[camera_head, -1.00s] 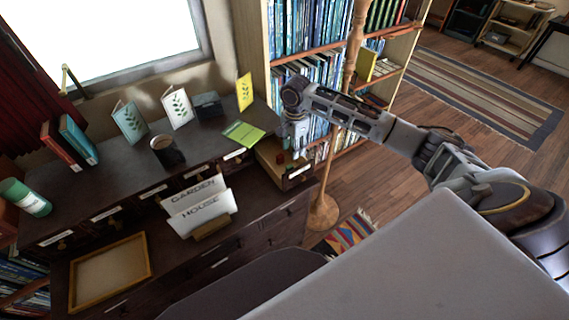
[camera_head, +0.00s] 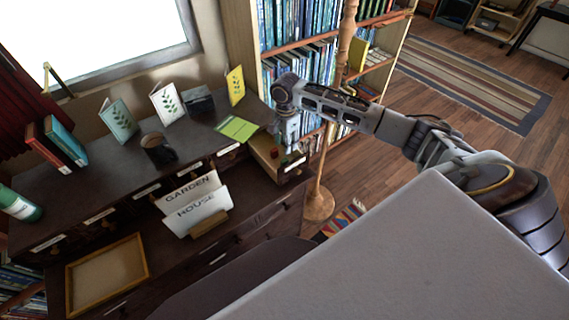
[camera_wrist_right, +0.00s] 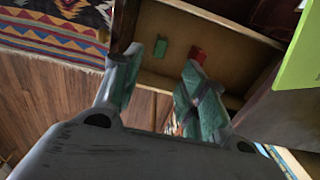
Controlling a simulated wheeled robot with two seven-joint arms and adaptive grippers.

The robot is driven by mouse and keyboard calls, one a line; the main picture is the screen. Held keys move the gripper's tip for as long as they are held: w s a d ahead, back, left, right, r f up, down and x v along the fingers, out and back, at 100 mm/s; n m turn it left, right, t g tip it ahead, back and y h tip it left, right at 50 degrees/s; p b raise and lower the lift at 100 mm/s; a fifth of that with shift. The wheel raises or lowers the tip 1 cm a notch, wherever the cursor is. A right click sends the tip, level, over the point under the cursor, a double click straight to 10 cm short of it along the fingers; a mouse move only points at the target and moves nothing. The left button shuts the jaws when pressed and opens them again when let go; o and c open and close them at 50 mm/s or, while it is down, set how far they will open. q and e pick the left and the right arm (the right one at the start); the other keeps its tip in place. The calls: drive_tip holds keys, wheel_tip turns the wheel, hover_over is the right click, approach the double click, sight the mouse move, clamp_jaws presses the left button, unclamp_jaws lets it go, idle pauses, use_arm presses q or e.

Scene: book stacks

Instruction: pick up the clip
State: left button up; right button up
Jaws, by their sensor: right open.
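In the right wrist view, a small green piece (camera_wrist_right: 160,48) and a small red piece (camera_wrist_right: 198,55) lie on the floor of an open wooden drawer (camera_wrist_right: 222,42). I cannot tell for sure which of them is the clip. My right gripper (camera_wrist_right: 164,62) is open and empty, its fingers pointing into the drawer. The green piece shows between the fingertips, and the red one shows just beyond the right finger. In the head view, my right gripper (camera_head: 286,140) hangs over the drawer (camera_head: 265,150) and partly hides it. My left gripper is not in view.
The drawer sticks out of a dark desk (camera_head: 90,185) beside a bookcase (camera_head: 243,50). A wooden stand (camera_head: 320,200) rises close by. A green-yellow card (camera_head: 237,128) lies on the desktop near the drawer. Name signs (camera_head: 195,200) and a tray (camera_head: 70,270) are left.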

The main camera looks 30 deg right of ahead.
sight(285, 160)
wheel_tip(285, 160, down, 6)
drive_tip(key=shift+r, duration=0.1)
idle(0.5)
drive_tip(key=shift+s+a+f, duration=0.1)
drive_tip(key=shift+a+f, duration=0.05)
drive_tip(key=shift+f, duration=1.2)
drive_tip(key=shift+a+f, duration=0.1)
drive_tip(key=shift+f, duration=1.25)
drive_tip(key=c, duration=0.8)
